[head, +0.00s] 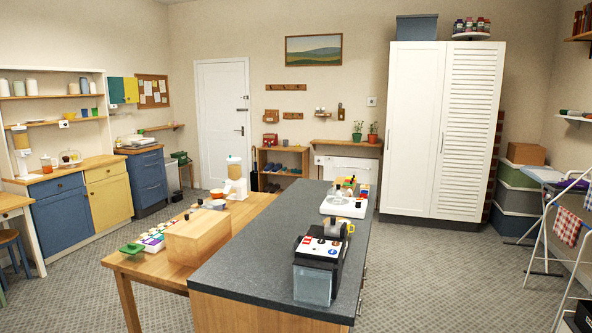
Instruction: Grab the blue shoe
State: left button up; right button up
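A small wooden shoe rack (308,163) stands against the back wall, right of the white door. Several small shoes sit on its shelves. Bluish shoes (268,167) show on the middle shelf, and dark shoes (272,187) are lower down. They are too small and far off to tell exactly which one is the blue shoe. Neither of my grippers shows in the head view.
A dark-topped island (262,243) and a wooden table (140,266) stand between me and the rack. Carpet (420,275) is open to the right of the island. A white wardrobe (411,135) and a drying rack (545,235) stand further right.

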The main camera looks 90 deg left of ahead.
aim_at(270, 165)
jog(key=u, duration=3)
jog(key=i+j+u, duration=0.3)
jog(key=i+u, duration=0.15)
jog(key=i+j+u, duration=0.25)
jog(key=u, duration=0.15)
jog(key=i+j+u, duration=0.1)
jog(key=i+u, duration=0.25)
jog(key=i, duration=0.15)
jog(key=i+u, duration=0.4)
jog(key=i+l+u, duration=0.1)
jog(key=i+u, duration=0.35)
jog(key=i, duration=1.6)
jog(key=i+z, duration=0.4)
jog(key=i, duration=0.2)
jog(key=i+z, duration=0.35)
jog(key=i, duration=0.2)
jog(key=i+j+z, duration=0.4)
jog(key=i, duration=0.15)
jog(key=i+l+z, duration=0.25)
jog(key=i+z, duration=0.75)
jog(key=i+j+z, duration=0.2)
jog(key=i+z, duration=0.3)
jog(key=i, duration=0.15)
jog(key=i+z, duration=0.15)
jog(key=i, duration=1.55)
